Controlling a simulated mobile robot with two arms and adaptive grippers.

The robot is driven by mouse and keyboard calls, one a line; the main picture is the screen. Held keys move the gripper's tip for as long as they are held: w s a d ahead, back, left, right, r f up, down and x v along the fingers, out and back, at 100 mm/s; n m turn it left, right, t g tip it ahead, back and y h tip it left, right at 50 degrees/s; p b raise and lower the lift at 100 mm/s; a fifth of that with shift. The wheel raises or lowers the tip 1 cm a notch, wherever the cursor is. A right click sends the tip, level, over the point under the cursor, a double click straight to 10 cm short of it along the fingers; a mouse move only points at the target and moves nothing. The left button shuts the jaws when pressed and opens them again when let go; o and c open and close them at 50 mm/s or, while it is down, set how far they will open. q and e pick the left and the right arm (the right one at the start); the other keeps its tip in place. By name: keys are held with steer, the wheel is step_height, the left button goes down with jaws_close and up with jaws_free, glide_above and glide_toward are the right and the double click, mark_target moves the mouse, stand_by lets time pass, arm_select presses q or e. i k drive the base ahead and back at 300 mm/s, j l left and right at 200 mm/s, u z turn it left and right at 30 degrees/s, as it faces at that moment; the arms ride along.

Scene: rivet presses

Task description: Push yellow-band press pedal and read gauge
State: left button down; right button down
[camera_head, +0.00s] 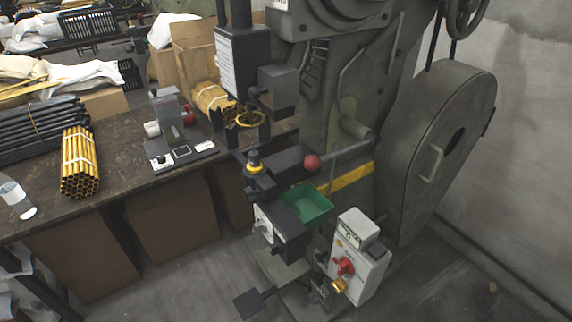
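A large grey-green press (345,110) stands in the middle, with a yellow band (350,180) across its lower body. A flat dark pedal (252,302) lies near the floor in front of the press, at the bottom of the head view. A grey control box (366,272) with red and yellow knobs stands at the press's lower right. A small meter-like face (353,235) is on top of it; its reading is too small to tell. A white-faced box (265,224) sits on the front of the press. Neither of my grippers is in view.
A dark workbench (115,150) on the left holds bundled yellow tubes (79,165), dark rods (35,130), a small device (175,135) and a bottle (14,198). A green tray (308,204) is on the press. Bare floor shows at the lower right.

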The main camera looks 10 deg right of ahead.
mark_target(249, 303)
steer(key=k+j+z, duration=0.15)
steer(key=j+z, duration=0.15)
steer(key=j, duration=0.15)
steer(key=k+j+z, duration=0.15)
steer(key=j+z, duration=0.2)
steer(key=k+j+z, duration=0.5)
steer(key=j+z, duration=0.15)
steer(key=j, duration=0.05)
